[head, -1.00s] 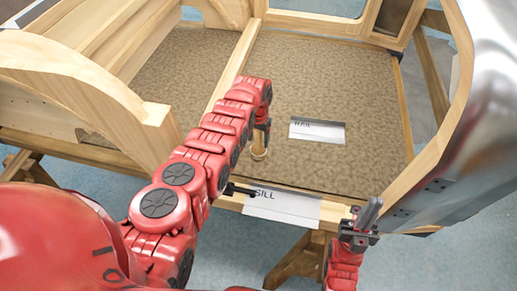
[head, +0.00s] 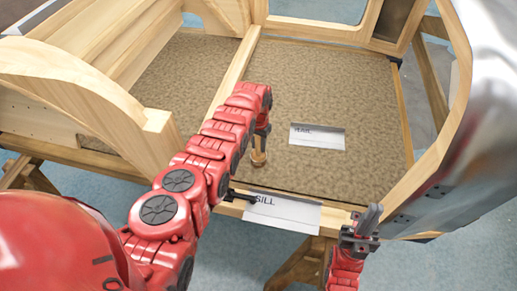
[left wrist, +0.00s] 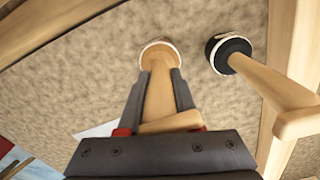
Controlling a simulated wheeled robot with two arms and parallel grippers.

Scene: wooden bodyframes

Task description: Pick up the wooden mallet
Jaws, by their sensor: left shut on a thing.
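The wooden mallet (head: 258,158), pale wood with a round tan end, is partly hidden under my left arm in the head view. It also shows in the left wrist view (left wrist: 157,92), its round end (left wrist: 159,54) near the brown panel. My left gripper (head: 263,139) is shut on it, one dark finger on each side of the wood in the left wrist view (left wrist: 157,98). I cannot tell whether the mallet touches the panel. My right gripper (head: 366,228) is empty-looking near the front sill, apart from the mallet; its finger gap does not show clearly.
A similar tool with a black round end (left wrist: 231,54) is close beside the mallet. The brown panel (head: 350,90) is bordered by wooden beams (head: 232,78). Labels reading RAIL (head: 317,137) and SILL (head: 283,213) lie there. A curved metal sheet (head: 487,110) stands at right.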

